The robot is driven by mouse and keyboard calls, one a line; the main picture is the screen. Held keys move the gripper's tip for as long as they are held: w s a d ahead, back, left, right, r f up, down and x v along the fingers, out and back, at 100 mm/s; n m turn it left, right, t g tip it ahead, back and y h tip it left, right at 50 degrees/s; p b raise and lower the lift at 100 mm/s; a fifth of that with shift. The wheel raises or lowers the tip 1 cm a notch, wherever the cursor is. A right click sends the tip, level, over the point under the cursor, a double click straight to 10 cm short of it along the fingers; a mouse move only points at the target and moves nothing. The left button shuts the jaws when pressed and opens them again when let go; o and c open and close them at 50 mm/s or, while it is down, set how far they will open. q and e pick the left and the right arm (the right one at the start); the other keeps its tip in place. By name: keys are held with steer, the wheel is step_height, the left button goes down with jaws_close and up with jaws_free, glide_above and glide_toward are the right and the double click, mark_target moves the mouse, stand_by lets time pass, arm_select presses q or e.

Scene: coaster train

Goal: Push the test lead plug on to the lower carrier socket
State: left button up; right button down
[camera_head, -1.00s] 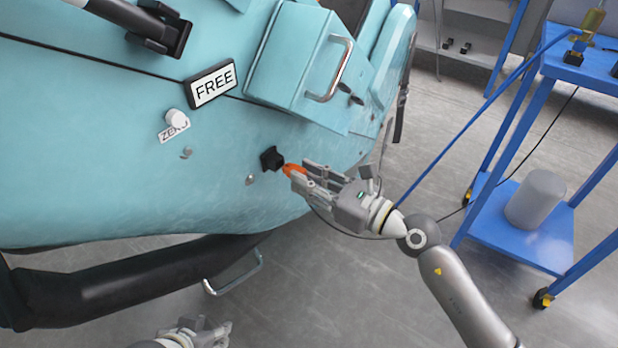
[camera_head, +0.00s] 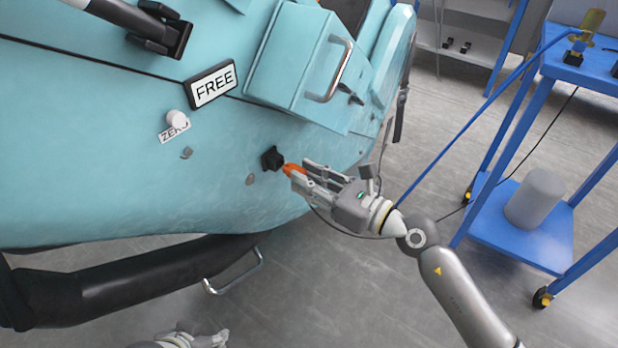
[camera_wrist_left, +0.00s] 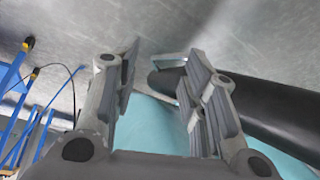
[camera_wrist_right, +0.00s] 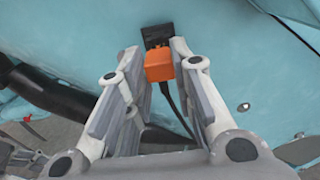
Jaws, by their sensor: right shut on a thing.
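The lower carrier socket (camera_head: 272,158) is a black square block on the light-blue car body. The orange test lead plug (camera_head: 292,169) is between the fingertips of my right gripper (camera_head: 309,177), which is shut on it. The plug's front end is right at the socket in the head view. In the right wrist view the plug (camera_wrist_right: 158,66) overlaps the lower part of the socket (camera_wrist_right: 155,35), so I cannot tell whether they touch. A dark lead (camera_wrist_right: 176,108) hangs from the plug. My left gripper (camera_wrist_left: 160,75) is open and empty, low at the head view's bottom edge.
A blue box with a metal handle (camera_head: 338,70) juts from the body above the socket. A white knob (camera_head: 177,120) and a FREE sign (camera_head: 211,85) are to the left. A blue cart (camera_head: 520,222) with a grey cylinder (camera_head: 537,198) stands at the right. Open floor lies between.

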arm_select(q)
steer(key=shift+s+a+f+g, duration=0.1)
steer(key=shift+s+a+g, duration=0.05)
steer(key=shift+s+g, duration=0.35)
stand_by(0.6)
steer(key=shift+s+a+p, duration=0.1)
steer(key=shift+s+p, duration=0.2)
steer(key=shift+s, duration=0.3)
arm_select(e)
steer(key=shift+w+a, duration=0.25)
steer(key=shift+a, duration=0.1)
arm_select(q)
steer(key=shift+s+a+g, duration=0.15)
steer(key=shift+s+g, duration=0.15)
steer(key=shift+s, duration=0.1)
arm_select(e)
steer(key=shift+w+a, duration=0.25)
steer(key=shift+a, duration=0.05)
steer(key=shift+w+a, duration=0.25)
steer(key=shift+a, duration=0.1)
steer(key=c, duration=1.2)
jaws_free()
steer(key=shift+o, duration=0.2)
